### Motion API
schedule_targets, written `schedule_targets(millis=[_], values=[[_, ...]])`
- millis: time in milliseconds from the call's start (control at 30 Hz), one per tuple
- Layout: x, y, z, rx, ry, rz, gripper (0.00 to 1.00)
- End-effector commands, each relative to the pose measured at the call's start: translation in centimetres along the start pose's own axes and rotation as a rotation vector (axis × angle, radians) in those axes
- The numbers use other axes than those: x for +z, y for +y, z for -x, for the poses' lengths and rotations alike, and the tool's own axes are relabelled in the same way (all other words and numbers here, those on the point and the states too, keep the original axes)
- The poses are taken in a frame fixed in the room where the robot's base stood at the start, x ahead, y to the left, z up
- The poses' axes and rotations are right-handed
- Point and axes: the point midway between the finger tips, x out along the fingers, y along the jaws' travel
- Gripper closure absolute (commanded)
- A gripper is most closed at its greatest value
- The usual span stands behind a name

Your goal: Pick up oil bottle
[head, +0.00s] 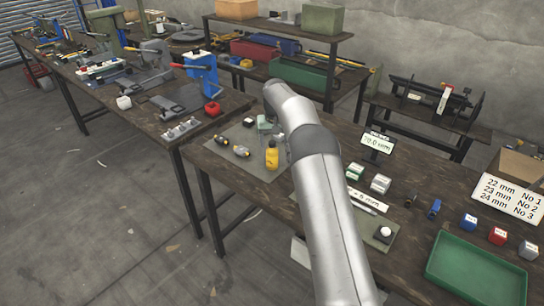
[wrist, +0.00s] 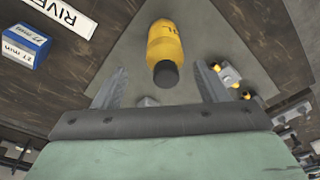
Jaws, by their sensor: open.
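The oil bottle (head: 272,157) is small and yellow with a dark cap and stands on a grey mat on the near workbench. In the wrist view the bottle (wrist: 166,50) is at the top centre, its dark cap toward my gripper. My gripper (wrist: 158,75) is open, with its two fingers apart on either side below the bottle. The bottle appears beyond the fingertips, with nothing held. In the head view my arm hides part of the bench, and the gripper (head: 268,126) shows only partly behind the bottle.
Yellow-and-grey tools (head: 230,146) lie on the mat left of the bottle, and also show in the wrist view (wrist: 228,75). Small labelled blocks (head: 380,184) and a display (head: 377,143) stand right of my arm. A green tray (head: 476,270) lies at the bench's right end.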

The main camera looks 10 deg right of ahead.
Motion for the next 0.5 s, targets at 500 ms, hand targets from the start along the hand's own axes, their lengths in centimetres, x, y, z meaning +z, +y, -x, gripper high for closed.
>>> schedule_targets(millis=[500], values=[[0.5, -0.6, -5.4, 0.0, -0.001, -0.001, 0.33]])
